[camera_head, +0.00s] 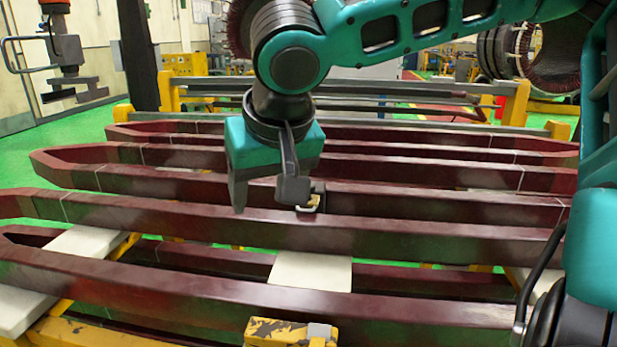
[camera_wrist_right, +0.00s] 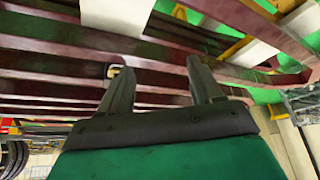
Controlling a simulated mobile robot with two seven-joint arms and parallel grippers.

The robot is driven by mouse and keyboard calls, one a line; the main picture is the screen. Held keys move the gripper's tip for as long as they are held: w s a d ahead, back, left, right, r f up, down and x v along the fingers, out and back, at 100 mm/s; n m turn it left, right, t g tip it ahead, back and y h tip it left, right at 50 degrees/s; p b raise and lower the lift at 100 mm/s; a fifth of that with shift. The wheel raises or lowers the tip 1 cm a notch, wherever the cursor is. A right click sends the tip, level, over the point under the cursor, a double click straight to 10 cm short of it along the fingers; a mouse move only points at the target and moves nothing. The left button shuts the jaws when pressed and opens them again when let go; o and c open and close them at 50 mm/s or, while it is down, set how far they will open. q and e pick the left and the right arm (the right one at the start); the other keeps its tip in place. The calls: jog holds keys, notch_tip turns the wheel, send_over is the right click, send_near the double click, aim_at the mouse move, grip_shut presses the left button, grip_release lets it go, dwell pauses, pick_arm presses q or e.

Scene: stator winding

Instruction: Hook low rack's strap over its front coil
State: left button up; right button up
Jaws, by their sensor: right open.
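The low rack (camera_head: 137,332) is a yellow frame bearing several long dark red coils. The nearest is the front coil (camera_head: 240,285), lying across the lower part of the head view. A small pale loop with a dark grey end (camera_head: 312,200), possibly the strap, sits at a coil further back; the pale loop also shows in the wrist view (camera_wrist_right: 114,71), by the left fingertip. My right gripper (camera_head: 265,200) points down over the middle coils, its fingers apart. The wrist view shows the open fingers (camera_wrist_right: 160,75) with nothing between them. My left gripper is not in view.
White pads (camera_head: 310,272) lie under the coils. A worn yellow block (camera_head: 290,332) with a grey piece stands at the front edge. A grey hanging device (camera_head: 70,60) is at the upper left. Green floor (camera_head: 20,165) shows at the left.

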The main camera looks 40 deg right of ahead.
jog(key=shift+n+y, duration=0.3)
jog(key=w+d+r, duration=0.1)
jog(key=d, duration=0.1)
jog(key=w+d+r, duration=0.1)
jog(key=w+d, duration=0.1)
jog(key=d, duration=0.1)
jog(key=w+d+r+p, duration=0.1)
jog(key=d, duration=0.1)
jog(key=shift+w+d, duration=0.25)
jog(key=shift+w, duration=0.05)
jog(key=shift+c, duration=0.3)
jog(key=w+d+n+p, duration=0.1)
jog(key=w+d, duration=0.1)
jog(key=d, duration=0.8)
jog(key=shift+n+g, duration=0.3)
jog(key=shift+g, duration=0.1)
jog(key=b+x, duration=0.1)
jog(key=x, duration=1)
jog(key=shift+w+f, duration=0.1)
jog(key=shift+w, duration=0.2)
jog(key=shift+w+f+y+b, duration=0.3)
jog(key=shift+f+b, duration=0.05)
jog(key=shift+f, duration=0.3)
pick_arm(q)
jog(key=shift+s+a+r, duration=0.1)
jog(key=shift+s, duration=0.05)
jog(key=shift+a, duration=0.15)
pick_arm(e)
grip_shut()
